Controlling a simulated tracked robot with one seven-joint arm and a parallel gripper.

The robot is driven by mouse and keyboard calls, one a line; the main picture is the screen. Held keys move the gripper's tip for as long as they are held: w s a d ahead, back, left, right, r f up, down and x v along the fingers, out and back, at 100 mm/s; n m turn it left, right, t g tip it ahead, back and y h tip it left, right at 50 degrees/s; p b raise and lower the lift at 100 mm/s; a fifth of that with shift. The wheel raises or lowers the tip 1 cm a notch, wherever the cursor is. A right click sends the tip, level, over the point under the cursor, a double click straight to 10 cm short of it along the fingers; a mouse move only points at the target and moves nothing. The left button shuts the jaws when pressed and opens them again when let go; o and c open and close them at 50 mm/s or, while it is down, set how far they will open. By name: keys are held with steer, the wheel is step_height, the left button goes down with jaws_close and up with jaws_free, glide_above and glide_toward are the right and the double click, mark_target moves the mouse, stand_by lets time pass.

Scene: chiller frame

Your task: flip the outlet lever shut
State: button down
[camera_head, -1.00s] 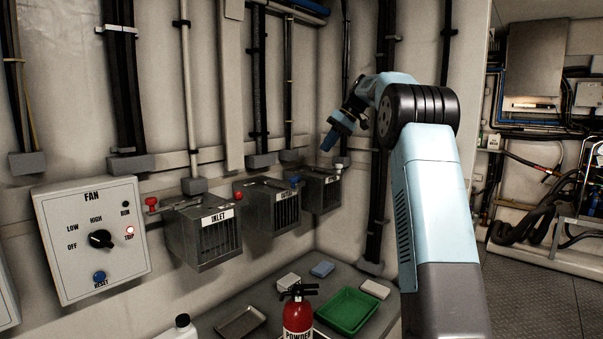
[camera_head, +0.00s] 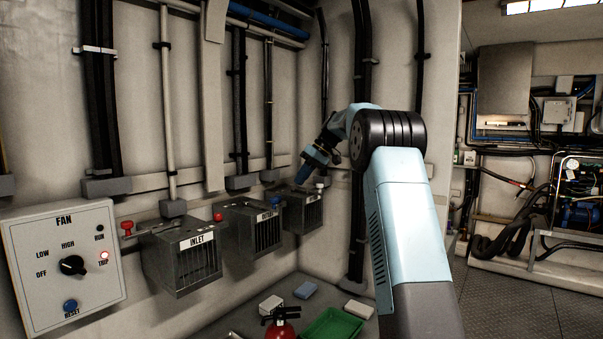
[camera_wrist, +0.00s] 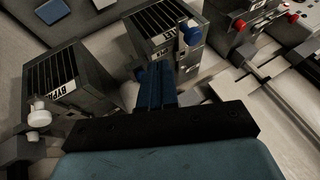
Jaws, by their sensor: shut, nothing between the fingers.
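The outlet box (camera_head: 253,230) is a grey slatted box on the wall, between the inlet box (camera_head: 183,262) and the bypass box (camera_head: 303,213). A blue knob (camera_head: 270,203), which looks like the outlet lever's end, is at its top right. In the wrist view the blue knob (camera_wrist: 190,32) stands by the outlet box (camera_wrist: 152,32), above and right of my fingertips. My gripper (camera_head: 304,178) points down above the bypass box. In the wrist view my gripper (camera_wrist: 157,78) is shut and empty, overlapping the outlet box's near edge; contact cannot be told.
A white knob (camera_wrist: 38,117) is by the bypass box. Red knobs (camera_head: 127,228) (camera_head: 217,216) are near the inlet box. The fan panel (camera_head: 64,265) is at left. Below are a red extinguisher (camera_head: 281,326) and green tray (camera_head: 332,325).

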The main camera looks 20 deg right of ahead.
steer(key=s+a+f, duration=0.1)
steer(key=a+f, duration=0.3)
steer(key=a, duration=0.2)
steer(key=shift+a+f, duration=0.15)
steer(key=shift+f, duration=0.1)
